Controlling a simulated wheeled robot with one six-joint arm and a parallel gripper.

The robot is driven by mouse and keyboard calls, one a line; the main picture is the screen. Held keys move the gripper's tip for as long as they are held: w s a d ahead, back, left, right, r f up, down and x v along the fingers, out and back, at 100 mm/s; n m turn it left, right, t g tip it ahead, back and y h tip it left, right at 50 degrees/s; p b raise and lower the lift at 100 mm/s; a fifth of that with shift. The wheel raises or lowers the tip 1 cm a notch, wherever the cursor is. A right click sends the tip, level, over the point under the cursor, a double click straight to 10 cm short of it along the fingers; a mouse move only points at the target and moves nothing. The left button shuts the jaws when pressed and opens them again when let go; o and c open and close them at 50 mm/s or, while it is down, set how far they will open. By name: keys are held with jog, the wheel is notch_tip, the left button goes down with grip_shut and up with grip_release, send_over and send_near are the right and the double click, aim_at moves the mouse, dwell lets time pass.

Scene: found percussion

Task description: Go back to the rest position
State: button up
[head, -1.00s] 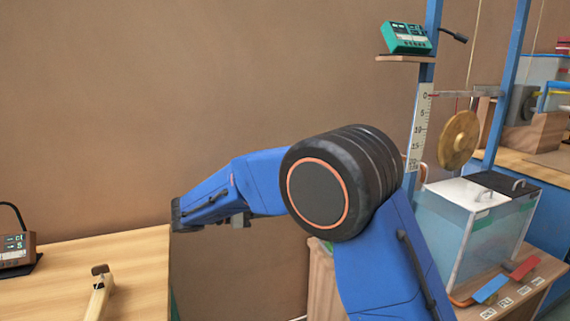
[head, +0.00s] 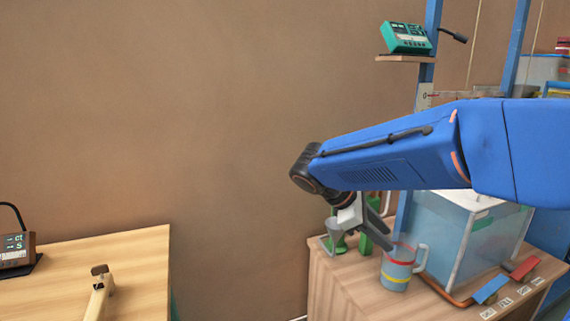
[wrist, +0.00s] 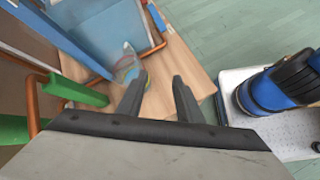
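My gripper (head: 378,232) is in the head view at the end of my blue arm, over the left part of the wooden stand (head: 345,285). It points down and to the right, close to a grey-blue mug (head: 397,273) with red and yellow bands. In the head view I cannot tell whether it touches the mug. In the wrist view my gripper (wrist: 159,80) has its two dark fingers apart, with nothing between them. My arm hides part of the blue frame and the things behind it.
Green objects (head: 337,240) stand near my gripper on the stand. A clear tank (head: 455,240) and blue and red blocks (head: 491,289) are to the right. A teal device (head: 405,37) sits on a high shelf. A wooden table (head: 140,270) is at left.

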jog(key=s+d+f+m+t+y, duration=0.2)
jog(key=s+f+m+y, duration=0.1)
jog(key=s+m, duration=0.4)
jog(key=s+d+f+m+t+y, duration=0.2)
jog(key=s+m+y, duration=0.4)
jog(key=s, duration=0.8)
notch_tip(320, 180, down, 2)
jog(key=shift+s+d+f+m, duration=0.25)
jog(key=shift+d+m, duration=0.3)
jog(key=shift+m, duration=0.25)
